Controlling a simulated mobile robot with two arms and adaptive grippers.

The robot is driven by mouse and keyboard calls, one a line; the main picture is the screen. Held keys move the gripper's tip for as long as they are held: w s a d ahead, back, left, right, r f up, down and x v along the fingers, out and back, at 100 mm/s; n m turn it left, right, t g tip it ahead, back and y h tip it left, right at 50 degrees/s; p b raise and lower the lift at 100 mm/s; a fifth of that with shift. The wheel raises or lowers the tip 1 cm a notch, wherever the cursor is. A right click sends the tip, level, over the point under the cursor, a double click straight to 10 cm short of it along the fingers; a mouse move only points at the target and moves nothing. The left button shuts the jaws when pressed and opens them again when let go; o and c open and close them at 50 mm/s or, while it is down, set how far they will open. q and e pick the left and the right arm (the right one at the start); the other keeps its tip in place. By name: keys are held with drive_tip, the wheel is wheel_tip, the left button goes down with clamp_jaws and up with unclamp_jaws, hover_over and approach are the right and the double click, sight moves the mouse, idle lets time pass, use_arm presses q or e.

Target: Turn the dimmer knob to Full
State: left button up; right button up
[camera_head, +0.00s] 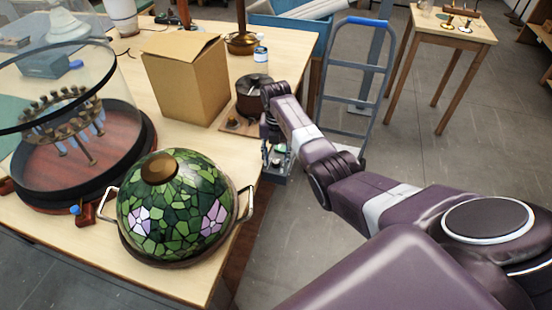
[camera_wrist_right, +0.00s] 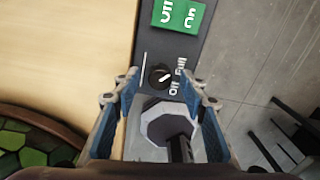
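The dimmer knob (camera_wrist_right: 160,78) is a small round black knob with a white pointer line, on a dark panel (camera_wrist_right: 211,50) at the table edge. "Off" and "Full" labels are printed right of it in the right wrist view. The pointer slants up and right, roughly toward the gap between the labels. My right gripper (camera_wrist_right: 159,87) is open, its fingertips on either side of the knob with visible gaps; I cannot tell its height above the panel. In the head view my right gripper (camera_head: 276,148) is over the table's right edge, hiding the knob. My left gripper is out of view.
A green display (camera_wrist_right: 178,14) lies beyond the knob. A grey octagonal piece (camera_wrist_right: 166,124) shows between the fingers. A stained-glass lampshade (camera_head: 180,205), cardboard box (camera_head: 187,85) and glass-covered stand (camera_head: 75,125) occupy the table. A blue hand truck (camera_head: 352,95) stands beyond its edge.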

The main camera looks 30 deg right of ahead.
drive_tip(key=shift+c, duration=0.4)
clamp_jaws()
